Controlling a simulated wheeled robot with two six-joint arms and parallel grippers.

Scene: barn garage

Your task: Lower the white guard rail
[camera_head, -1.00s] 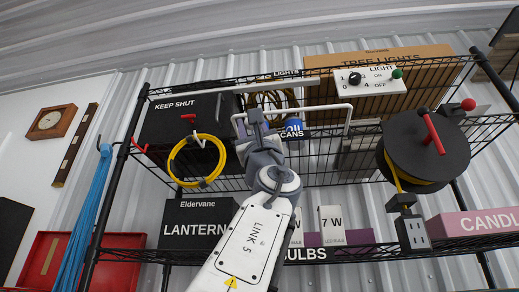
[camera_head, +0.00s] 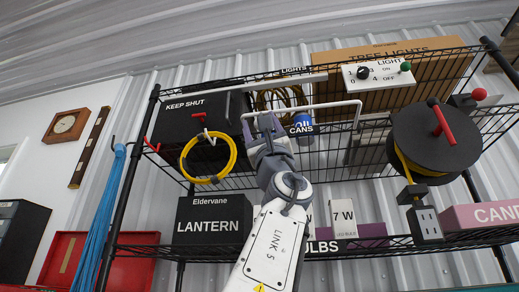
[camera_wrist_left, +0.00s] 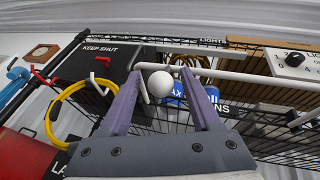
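The white guard rail (camera_head: 325,105) is a bent bar across the front of the upper wire shelf, by the CANS label. Its bar runs across the wrist view (camera_wrist_left: 225,74), with one end leg turned down on the left. My left gripper (camera_head: 263,122) is in front of the rail's left end. In the wrist view the fingers (camera_wrist_left: 160,74) are apart with nothing clamped between them. The rail's left part passes at the fingertips; I cannot tell whether they touch it. My right gripper is not in view.
A white ball-shaped thing (camera_wrist_left: 160,83) and blue cans (camera_wrist_left: 200,95) show behind the fingers. A yellow hose loop (camera_head: 186,160) hangs left of my gripper. A black cable reel (camera_head: 440,145) stands out on the right. A LANTERN box (camera_head: 208,218) sits on the lower shelf.

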